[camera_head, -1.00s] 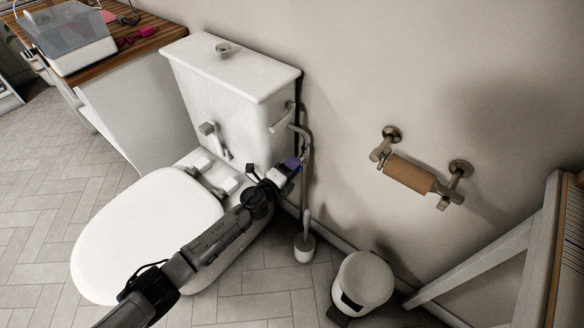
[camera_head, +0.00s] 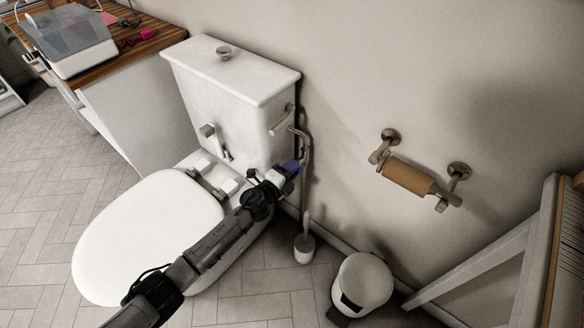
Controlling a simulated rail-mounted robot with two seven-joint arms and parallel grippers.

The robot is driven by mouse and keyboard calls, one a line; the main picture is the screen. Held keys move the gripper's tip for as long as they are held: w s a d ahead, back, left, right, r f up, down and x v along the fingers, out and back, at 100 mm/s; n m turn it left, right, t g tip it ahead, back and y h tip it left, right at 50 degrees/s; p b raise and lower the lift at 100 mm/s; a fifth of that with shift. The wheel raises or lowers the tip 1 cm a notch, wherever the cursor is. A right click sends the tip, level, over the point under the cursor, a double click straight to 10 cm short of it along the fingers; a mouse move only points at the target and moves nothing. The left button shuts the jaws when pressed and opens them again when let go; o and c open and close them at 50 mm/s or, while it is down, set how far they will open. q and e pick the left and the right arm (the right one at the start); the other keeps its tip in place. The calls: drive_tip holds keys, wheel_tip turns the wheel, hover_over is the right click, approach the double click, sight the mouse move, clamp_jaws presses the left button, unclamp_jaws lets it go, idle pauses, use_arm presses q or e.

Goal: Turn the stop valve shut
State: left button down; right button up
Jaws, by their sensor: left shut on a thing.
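My left arm reaches across the toilet lid from the bottom of the head view. My left gripper (camera_head: 292,167) is at the supply pipe (camera_head: 305,148) beside the tank, close to the wall. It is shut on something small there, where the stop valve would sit. The valve handle itself is hidden behind the fingers, so its angle cannot be told. My right gripper does not show.
The toilet tank (camera_head: 225,95) and closed lid (camera_head: 150,235) are left of the gripper. A toilet brush (camera_head: 304,247) and a white bin (camera_head: 363,283) stand below right. A paper roll holder (camera_head: 410,178) is on the wall. A wooden rack (camera_head: 535,250) stands at right.

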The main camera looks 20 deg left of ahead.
use_arm(q)
drive_tip(key=c, duration=1.1)
unclamp_jaws()
drive_tip(key=shift+p+v, duration=1.1)
drive_tip(key=shift+v, duration=5.85)
drive_tip(key=shift+a, duration=0.1)
